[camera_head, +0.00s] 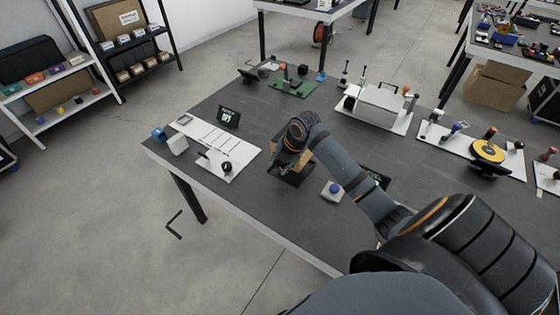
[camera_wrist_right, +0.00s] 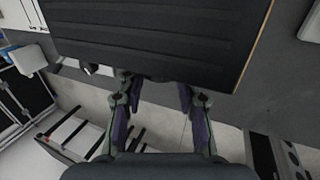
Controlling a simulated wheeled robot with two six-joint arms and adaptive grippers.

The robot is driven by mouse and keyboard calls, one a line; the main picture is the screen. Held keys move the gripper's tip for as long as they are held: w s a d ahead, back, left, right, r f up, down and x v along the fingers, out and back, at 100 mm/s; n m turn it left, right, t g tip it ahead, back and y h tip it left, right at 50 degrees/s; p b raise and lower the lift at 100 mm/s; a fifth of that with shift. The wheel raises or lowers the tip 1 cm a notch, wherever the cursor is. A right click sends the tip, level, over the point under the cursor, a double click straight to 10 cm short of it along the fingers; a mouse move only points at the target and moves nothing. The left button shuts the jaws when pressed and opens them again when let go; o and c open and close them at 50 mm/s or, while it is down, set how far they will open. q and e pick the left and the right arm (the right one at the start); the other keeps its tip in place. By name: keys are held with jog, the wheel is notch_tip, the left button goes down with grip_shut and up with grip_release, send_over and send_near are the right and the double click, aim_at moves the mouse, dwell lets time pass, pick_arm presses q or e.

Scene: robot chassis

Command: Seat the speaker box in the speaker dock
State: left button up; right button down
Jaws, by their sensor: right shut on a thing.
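The speaker box (camera_head: 293,174) shows around and below my right gripper in the head view, with a dark face and a brown wooden part. In the right wrist view its ribbed black surface (camera_wrist_right: 150,40) fills the top, with a thin wooden edge on the right. My right gripper (camera_head: 292,156) is shut on the box. In the right wrist view, the fingers of my right gripper (camera_wrist_right: 160,90) reach to the box's lower edge, and their tips are partly hidden by it. I cannot make out the speaker dock for certain. My left gripper is not in view.
A white slotted board (camera_head: 215,138) lies left of the box, with a small black sign (camera_head: 229,117) behind it. A blue-and-white block (camera_head: 333,190) sits close on the right. A white case (camera_head: 382,104) stands farther back. The dark tabletop between them has some free room.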

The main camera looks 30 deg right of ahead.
jog(key=shift+w, duration=0.1)
jog(key=shift+f, duration=0.7)
notch_tip(320, 180, down, 4)
jog(key=b, duration=0.2)
jog(key=shift+r+b, duration=0.1)
jog(key=shift+b, duration=0.2)
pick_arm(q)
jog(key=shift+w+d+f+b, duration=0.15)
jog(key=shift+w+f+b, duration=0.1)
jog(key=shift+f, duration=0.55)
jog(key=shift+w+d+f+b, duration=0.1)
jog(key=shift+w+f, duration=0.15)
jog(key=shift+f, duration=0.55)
pick_arm(e)
jog(key=shift+f, duration=0.7)
jog(key=shift+f, duration=0.2)
jog(key=c, duration=0.9)
grip_release()
jog(key=shift+c, duration=0.2)
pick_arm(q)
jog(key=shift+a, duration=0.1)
pick_arm(e)
jog(key=shift+o, duration=0.6)
